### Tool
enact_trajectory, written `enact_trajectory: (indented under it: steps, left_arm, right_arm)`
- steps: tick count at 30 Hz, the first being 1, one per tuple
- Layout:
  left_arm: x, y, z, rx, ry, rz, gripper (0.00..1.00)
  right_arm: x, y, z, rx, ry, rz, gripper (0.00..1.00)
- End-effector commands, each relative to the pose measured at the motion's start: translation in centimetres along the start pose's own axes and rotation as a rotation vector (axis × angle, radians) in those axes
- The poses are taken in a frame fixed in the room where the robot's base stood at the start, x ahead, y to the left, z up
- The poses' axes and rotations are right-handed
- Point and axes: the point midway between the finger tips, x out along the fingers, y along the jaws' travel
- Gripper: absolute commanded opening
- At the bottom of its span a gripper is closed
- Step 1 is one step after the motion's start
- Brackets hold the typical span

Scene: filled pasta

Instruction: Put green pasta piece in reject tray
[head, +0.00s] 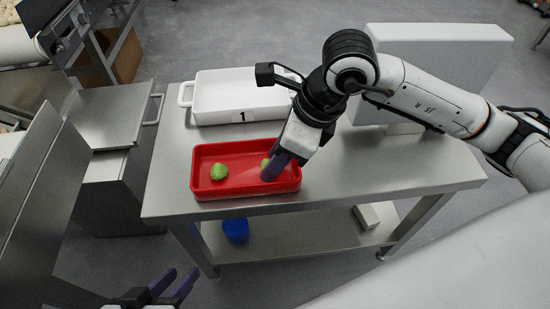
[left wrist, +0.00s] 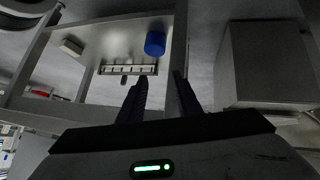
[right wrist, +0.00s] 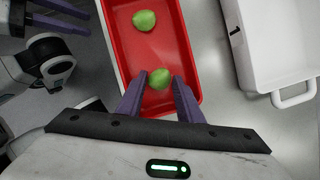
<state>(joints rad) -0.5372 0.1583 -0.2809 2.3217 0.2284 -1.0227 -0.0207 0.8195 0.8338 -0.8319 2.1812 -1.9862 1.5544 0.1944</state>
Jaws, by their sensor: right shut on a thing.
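A red tray (head: 241,195) stands on the steel table; it also shows in the right wrist view (right wrist: 121,50). One green pasta piece (head: 219,172) lies in its left part; the right wrist view shows it too (right wrist: 144,20). My right gripper (head: 272,168) reaches down into the right part of the tray. It is shut on a second green pasta piece (right wrist: 160,79), partly hidden by the fingers in the head view. My left gripper (head: 174,287) is open and empty, low in front of the table; its fingers also show apart in the left wrist view (left wrist: 158,95).
A white tray (head: 240,84) marked 1 stands behind the red tray. A pale upright box (head: 440,60) stands at the table's back right. A blue container (head: 235,230) and a small pale block (head: 376,216) are on the lower shelf. The table's right front is bare.

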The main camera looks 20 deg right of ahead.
Motion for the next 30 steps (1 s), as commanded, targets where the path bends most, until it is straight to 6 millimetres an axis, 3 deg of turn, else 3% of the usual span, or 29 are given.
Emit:
enact_trajectory:
  steps: [6,7,8,19,23,30]
  left_arm:
    - [0.2,0.0,0.2,-0.003,0.001,0.003,0.31]
    - [0.1,0.1,0.1,-0.004,0.004,0.005,0.31]
    - [0.1,0.1,0.0,-0.004,0.004,0.006,0.31]
    - [-0.3,0.1,-0.3,0.001,0.003,0.0,0.31]
    - [-0.5,-0.1,-0.2,0.008,-0.009,-0.011,0.31]
    - [-0.5,-1.0,0.8,0.003,-0.041,-0.047,0.31]
  right_arm:
    - [0.2,0.0,-0.1,0.0,0.0,0.0,0.12]
    - [0.1,0.0,-0.1,0.0,0.0,0.0,0.36]
    - [0.1,0.0,0.0,0.0,0.0,0.0,0.41]
    - [-0.4,0.0,0.1,0.0,-0.001,-0.001,0.41]
    - [-2.4,-0.1,0.2,0.0,-0.002,-0.003,0.41]
    - [-7.7,-0.1,0.2,-0.001,-0.002,-0.004,0.41]
